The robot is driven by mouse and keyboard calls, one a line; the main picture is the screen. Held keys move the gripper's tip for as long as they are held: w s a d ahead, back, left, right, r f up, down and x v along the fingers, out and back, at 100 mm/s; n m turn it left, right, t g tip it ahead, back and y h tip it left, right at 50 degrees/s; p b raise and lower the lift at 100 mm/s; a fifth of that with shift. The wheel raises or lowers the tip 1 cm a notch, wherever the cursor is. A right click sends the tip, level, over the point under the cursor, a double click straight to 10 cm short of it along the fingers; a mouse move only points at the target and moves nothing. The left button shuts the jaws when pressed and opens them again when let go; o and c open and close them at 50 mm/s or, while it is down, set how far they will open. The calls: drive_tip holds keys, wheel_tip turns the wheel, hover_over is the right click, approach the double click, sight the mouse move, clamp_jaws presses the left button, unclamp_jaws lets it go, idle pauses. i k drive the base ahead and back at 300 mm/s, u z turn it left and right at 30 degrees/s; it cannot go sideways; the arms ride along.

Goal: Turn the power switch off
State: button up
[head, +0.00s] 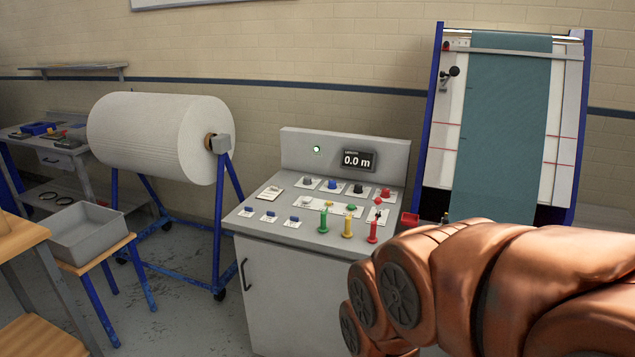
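The grey control console (300,306) stands in the middle of the head view. Its sloped top carries several switches, knobs and levers. A white plate (270,193) with a small control sits at its upper left. Three blue switches (270,214) lie along the left front. The labels are too small to read, so I cannot tell which control is the power switch. A lamp (317,149) on the back panel glows pale green, and the display (358,160) reads 0.0 m. My copper-coloured arm crosses the lower right, in front of the console's right side. My gripper is not in view.
Green, yellow and red levers (347,226) stand up along the console's front right. A large white roll (150,135) on a blue stand is at left. A grey bin (88,236) sits on a stool. A frame with teal cloth (500,130) stands behind right.

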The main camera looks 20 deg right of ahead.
sight(386, 192)
drive_tip(key=u, duration=0.3)
drive_tip(key=i, duration=0.9)
drive_tip(key=z, duration=0.45)
drive_tip(key=i, duration=1.05)
drive_tip(key=z, duration=0.75)
